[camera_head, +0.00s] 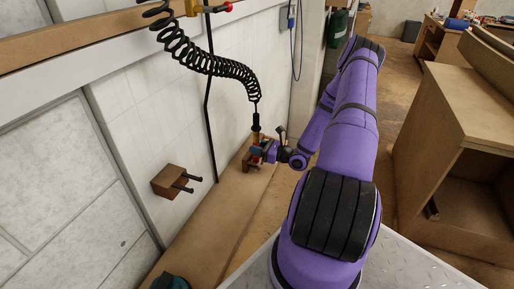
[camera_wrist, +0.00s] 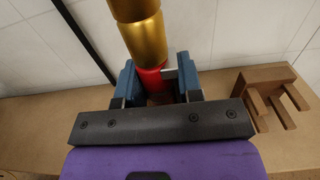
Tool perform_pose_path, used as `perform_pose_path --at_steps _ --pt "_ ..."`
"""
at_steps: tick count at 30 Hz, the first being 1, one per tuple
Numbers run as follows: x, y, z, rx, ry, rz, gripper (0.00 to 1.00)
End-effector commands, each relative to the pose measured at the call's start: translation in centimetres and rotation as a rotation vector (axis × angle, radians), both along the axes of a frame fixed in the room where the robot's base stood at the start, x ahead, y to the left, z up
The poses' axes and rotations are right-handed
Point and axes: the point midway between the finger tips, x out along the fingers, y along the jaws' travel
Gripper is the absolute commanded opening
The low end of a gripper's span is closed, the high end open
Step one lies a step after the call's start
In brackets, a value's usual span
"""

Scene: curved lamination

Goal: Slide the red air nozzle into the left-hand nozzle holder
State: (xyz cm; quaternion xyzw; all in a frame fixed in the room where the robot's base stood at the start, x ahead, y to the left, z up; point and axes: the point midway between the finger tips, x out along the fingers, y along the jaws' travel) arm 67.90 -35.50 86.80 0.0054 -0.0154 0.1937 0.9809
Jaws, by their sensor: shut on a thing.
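The air nozzle has a brass-gold body (camera_wrist: 142,40) and a red section (camera_wrist: 151,79) low down in the wrist view. In the head view its yellow part (camera_head: 256,134) hangs upright at the end of a black coiled hose (camera_head: 225,67). My gripper (camera_wrist: 158,92) has its blue fingers shut on the red section; it also shows in the head view (camera_head: 262,152). A wooden holder with prongs (camera_wrist: 262,80) stands to the right of my gripper in the wrist view, apart from the nozzle. The nozzle's lower end is hidden by my gripper.
A brown wooden block with two dark pegs (camera_head: 170,179) is on the white tiled wall, left of my gripper in the head view. A black vertical pipe (camera_head: 211,110) runs down the wall. A wooden ledge (camera_head: 205,243) lies below. Wooden cabinets (camera_head: 450,150) stand at right.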

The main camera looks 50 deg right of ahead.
Motion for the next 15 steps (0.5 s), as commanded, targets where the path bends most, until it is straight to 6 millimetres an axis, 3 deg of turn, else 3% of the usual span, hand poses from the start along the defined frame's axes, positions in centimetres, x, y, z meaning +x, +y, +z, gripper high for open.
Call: perform_pose_path --at_steps 15 --pt "0.03 0.0 -0.47 0.0 -0.001 0.0 0.0"
